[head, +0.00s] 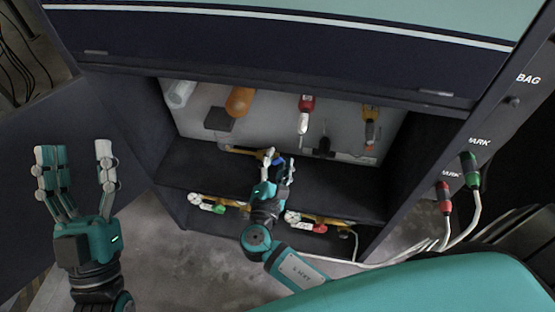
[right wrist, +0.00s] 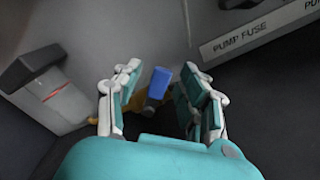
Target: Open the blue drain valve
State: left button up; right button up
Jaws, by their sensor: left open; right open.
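The blue drain valve handle (right wrist: 158,84) shows in the right wrist view between the two fingers of my right gripper (right wrist: 160,100), with yellow pipe behind it. The handle also shows in the head view (head: 277,161), small and partly hidden by the fingers. My right gripper (head: 276,165) is open inside the cabinet, with its fingers on either side of the handle. I cannot tell whether they touch it. My left gripper (head: 76,170) is open and empty, raised outside the cabinet at the left.
A green-handled valve (head: 219,209) and a red-handled valve (head: 319,228) sit on the lower level. Green (head: 470,170) and red (head: 444,197) plugs with white cables are at the right.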

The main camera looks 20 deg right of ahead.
jog(key=v, duration=1.1)
jog(key=shift+s, duration=0.15)
jog(key=shift+a, duration=0.15)
